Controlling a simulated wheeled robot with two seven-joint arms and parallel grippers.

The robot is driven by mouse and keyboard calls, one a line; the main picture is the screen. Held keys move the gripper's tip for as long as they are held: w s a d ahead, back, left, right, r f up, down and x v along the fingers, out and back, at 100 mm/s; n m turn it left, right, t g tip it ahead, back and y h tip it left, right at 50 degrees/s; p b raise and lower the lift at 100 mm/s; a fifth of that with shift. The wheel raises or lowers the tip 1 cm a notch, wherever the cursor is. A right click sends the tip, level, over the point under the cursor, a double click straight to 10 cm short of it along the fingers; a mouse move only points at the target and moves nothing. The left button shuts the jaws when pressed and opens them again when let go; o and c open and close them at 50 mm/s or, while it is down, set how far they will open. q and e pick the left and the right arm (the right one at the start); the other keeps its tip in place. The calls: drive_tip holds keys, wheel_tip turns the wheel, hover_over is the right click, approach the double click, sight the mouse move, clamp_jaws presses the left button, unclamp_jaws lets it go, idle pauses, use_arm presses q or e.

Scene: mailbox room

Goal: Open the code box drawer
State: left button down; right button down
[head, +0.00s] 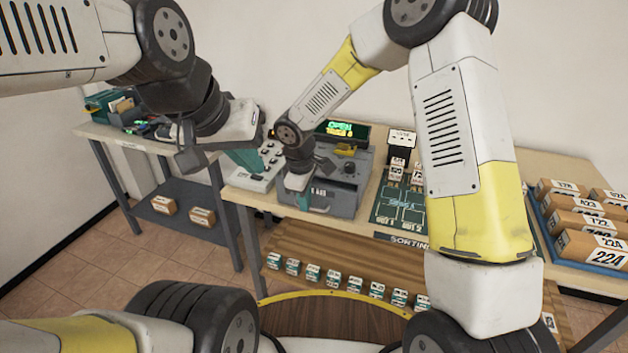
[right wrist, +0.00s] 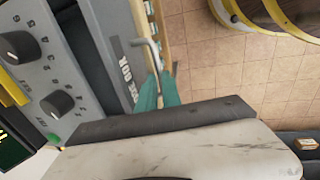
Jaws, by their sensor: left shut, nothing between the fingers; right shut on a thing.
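The grey code box (head: 345,176) stands on the sorting table, with a lit green and yellow display (head: 347,130) reading "OPEN" on its top line. In the right wrist view its labelled front (right wrist: 122,62), two dark knobs and a bent metal handle (right wrist: 148,48) show. My right gripper (head: 303,199) is at the box's lower front; its teal fingers (right wrist: 160,92) are shut on the handle. The drawer's edges are mostly hidden, so I cannot tell how far it stands out. My left gripper (head: 247,158) is shut and empty, over the pale keypad unit (head: 262,171) left of the box.
A green sorting mat (head: 401,207) lies right of the box, and a blue tray (head: 607,268) of cartons stands further right. A side table (head: 148,143) with bins is at the left. Tiled floor shows at left.

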drive_tip(key=s+a, duration=0.2)
drive_tip(key=s, duration=0.7)
drive_tip(key=shift+a, duration=0.25)
drive_tip(key=c, duration=1.8)
unclamp_jaws()
wheel_tip(320, 180, up, 8)
drive_tip(key=s, duration=0.1)
drive_tip(key=shift+s+a, duration=0.15)
drive_tip(key=shift+s, duration=0.05)
drive_tip(key=shift+f, duration=0.1)
